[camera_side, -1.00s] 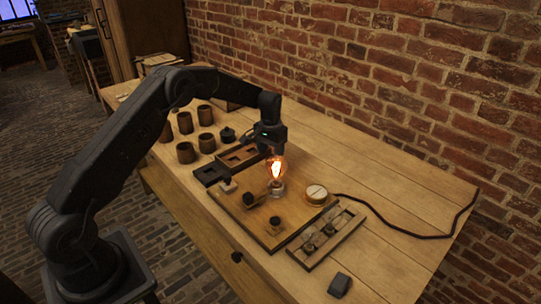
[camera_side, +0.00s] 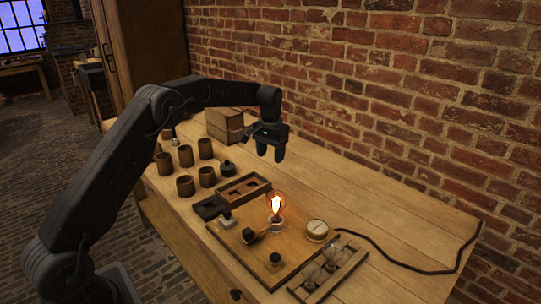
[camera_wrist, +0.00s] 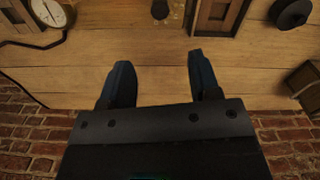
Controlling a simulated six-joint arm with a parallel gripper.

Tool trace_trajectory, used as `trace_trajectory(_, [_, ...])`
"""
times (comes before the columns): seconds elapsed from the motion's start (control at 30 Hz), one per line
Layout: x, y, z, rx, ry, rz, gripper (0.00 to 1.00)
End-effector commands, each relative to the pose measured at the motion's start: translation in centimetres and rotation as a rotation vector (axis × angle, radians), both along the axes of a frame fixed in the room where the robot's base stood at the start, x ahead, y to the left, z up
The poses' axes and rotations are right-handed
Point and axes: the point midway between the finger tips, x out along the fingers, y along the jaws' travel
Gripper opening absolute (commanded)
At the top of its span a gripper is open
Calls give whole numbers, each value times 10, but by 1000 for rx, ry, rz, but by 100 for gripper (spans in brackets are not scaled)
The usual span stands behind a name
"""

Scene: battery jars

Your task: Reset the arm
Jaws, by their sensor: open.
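My gripper (camera_side: 270,152) hangs above the back part of the wooden table (camera_side: 375,190), near the brick wall. Its two fingers point down, and they are spread apart with nothing between them. In the wrist view my gripper (camera_wrist: 158,80) also shows an empty gap between its fingers, with bare table boards beyond. The fingers touch nothing that I can see.
A lit bulb (camera_side: 276,206) stands on a wooden board (camera_side: 236,233) beside a round dial gauge (camera_side: 317,229). A slotted tray (camera_side: 331,271) lies in front. Several brown jars (camera_side: 186,186) and a wooden box (camera_side: 224,125) stand at left.

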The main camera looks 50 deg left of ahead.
Motion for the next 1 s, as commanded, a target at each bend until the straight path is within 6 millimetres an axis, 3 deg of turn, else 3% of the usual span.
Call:
trace_trajectory(0.17, [-5,-7,15,4,-16,-6,57])
trace_trajectory(0.37, [-43,-39,76,22,-90,-37,57])
trace_trajectory(0.5, [-87,-67,116,34,-153,-62,57])
trace_trajectory(0.7, [-160,-102,152,47,-245,-100,57])
trace_trajectory(0.83, [-211,-121,161,51,-306,-123,57])
trace_trajectory(1.0, [-279,-140,155,53,-384,-152,57])
